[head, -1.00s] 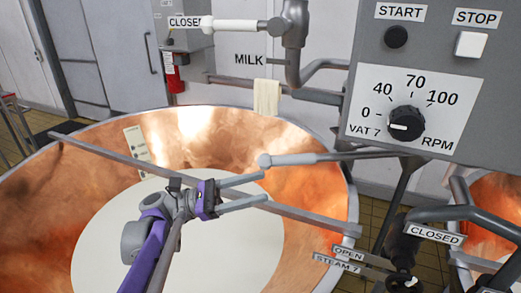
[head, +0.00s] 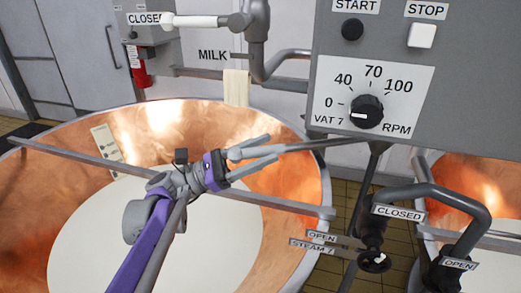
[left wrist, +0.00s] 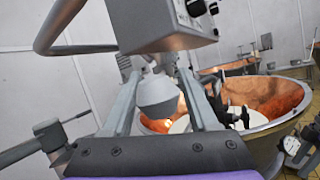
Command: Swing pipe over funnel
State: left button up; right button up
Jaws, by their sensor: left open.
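My left gripper (head: 272,149) is open above the near copper vat of milk. Its two fingers point right, along a thin grey bar (head: 325,143) that reaches out from under the control box. The bar's end lies at the fingers in the head view. In the left wrist view, a grey rounded, cone-like piece (left wrist: 157,95) shows between the open fingers (left wrist: 157,82); I cannot tell whether they touch it. A grey pipe (head: 258,55) marked MILK, with a white handle (head: 195,21) at a CLOSED label, stands behind the vat. I cannot make out a funnel. My right gripper is out of view.
The copper vat's rim (head: 328,190) and a flat bar across it (head: 75,159) lie close under my left arm. The control box (head: 440,90) with its dial hangs above right. A steam valve (head: 373,260) and bent pipe (head: 440,190) stand at the right.

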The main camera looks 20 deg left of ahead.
pick_arm(q)
grip_shut()
dwell(0.3)
jog(key=shift+w+r, duration=0.1)
jog(key=shift+r, duration=0.05)
dwell(1.0)
